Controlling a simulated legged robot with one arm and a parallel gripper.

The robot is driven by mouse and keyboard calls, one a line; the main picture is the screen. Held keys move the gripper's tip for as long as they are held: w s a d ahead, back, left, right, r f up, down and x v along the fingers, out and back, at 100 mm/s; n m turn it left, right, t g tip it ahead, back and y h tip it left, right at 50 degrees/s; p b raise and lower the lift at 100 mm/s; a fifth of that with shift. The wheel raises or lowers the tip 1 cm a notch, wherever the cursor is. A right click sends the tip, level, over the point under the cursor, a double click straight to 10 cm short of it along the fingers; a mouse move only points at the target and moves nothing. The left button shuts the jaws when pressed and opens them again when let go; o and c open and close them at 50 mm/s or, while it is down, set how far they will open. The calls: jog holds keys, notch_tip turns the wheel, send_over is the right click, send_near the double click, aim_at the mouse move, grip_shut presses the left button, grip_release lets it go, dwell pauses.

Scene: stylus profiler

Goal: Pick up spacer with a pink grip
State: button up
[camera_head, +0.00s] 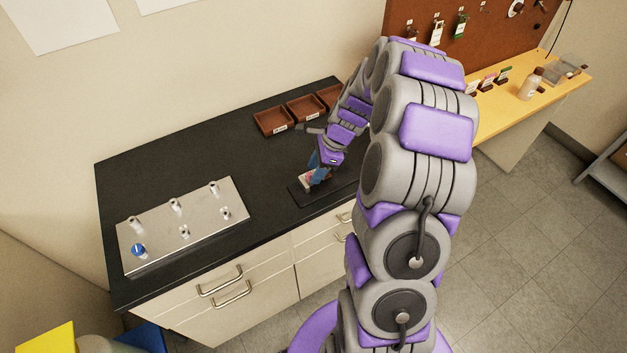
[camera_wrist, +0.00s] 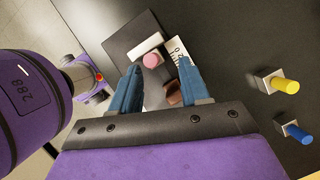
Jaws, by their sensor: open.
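The spacer with a pink grip (camera_wrist: 152,60) is in the upper middle of the wrist view, a pale block with a round pink knob. It lies on a dark flat plate (camera_wrist: 122,45); in the head view the plate (camera_head: 303,196) is near the counter's front edge. My gripper (camera_wrist: 160,65) is open, its blue fingers on either side of the pink grip, with visible gaps. In the head view my gripper (camera_head: 318,170) is low over the plate and partly hides the spacer.
A yellow-gripped block (camera_wrist: 285,85) and a blue-gripped block (camera_wrist: 298,132) stand to the right. A brown piece (camera_wrist: 174,94) lies near the right finger. Brown trays (camera_head: 272,121) stand behind; a metal plate with posts (camera_head: 185,222) is at left. Dark counter between is clear.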

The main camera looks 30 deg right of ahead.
jog(key=shift+a+f, duration=0.2)
jog(key=shift+a, duration=0.2)
jog(key=shift+a+r, duration=0.2)
jog(key=shift+a, duration=0.85)
jog(key=shift+c, duration=0.7)
jog(key=shift+d, duration=0.15)
jog(key=c, duration=0.3)
jog(key=shift+d+f, duration=0.15)
jog(key=shift+d, duration=0.7)
grip_shut()
jog(key=shift+a, duration=0.65)
jog(key=shift+d+r, duration=0.2)
jog(key=shift+r, duration=0.3)
notch_tip(320, 180, up, 3)
jog(key=shift+f+p, duration=0.1)
jog(key=shift+p, duration=0.7)
jog(key=s+d+r+p, duration=0.1)
jog(key=s+p, duration=0.1)
jog(key=s, duration=1.4)
jog(key=shift+r, duration=0.2)
